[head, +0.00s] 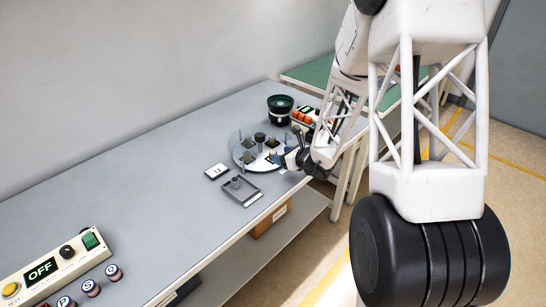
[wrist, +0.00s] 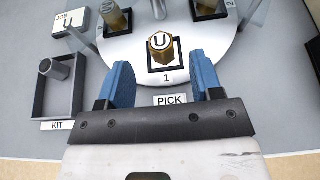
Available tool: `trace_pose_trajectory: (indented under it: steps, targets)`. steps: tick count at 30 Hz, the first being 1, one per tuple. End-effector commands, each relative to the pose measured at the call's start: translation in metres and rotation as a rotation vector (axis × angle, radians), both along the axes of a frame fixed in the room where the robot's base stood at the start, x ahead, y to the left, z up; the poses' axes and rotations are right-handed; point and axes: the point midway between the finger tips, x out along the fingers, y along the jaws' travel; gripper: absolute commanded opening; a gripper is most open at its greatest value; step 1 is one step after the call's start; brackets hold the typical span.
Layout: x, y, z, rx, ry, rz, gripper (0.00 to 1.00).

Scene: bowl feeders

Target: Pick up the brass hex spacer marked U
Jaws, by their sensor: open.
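The brass hex spacer marked U (wrist: 160,45) stands upright in a black square nest at station 1 of the round disc (wrist: 220,45). My gripper (wrist: 163,82) is open and empty, its two blue fingers on the near side of the spacer, to its lower left and lower right. Nothing is between the fingers. In the head view my gripper (head: 296,158) is at the disc's right edge, and I cannot make out the letter on any spacer there. A job card (wrist: 76,22) at the upper left of the wrist view shows U.
Other spacers stand on the disc, one at the upper left (wrist: 114,17). A kit tray (wrist: 45,100) left of my gripper holds a grey hex piece (wrist: 54,68). A PICK label (wrist: 170,100) lies before the disc. A dark bowl (head: 280,104) stands behind; a panel (head: 45,270) reads OFF.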

Motion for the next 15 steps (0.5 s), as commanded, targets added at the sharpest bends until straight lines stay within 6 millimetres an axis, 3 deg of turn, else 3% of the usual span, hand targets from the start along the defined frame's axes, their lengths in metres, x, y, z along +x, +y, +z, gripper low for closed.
trace_pose_trajectory:
  steps: [15]
  targets:
    - [0.025, 0.024, -0.015, -0.001, 0.000, 0.001, 0.60]
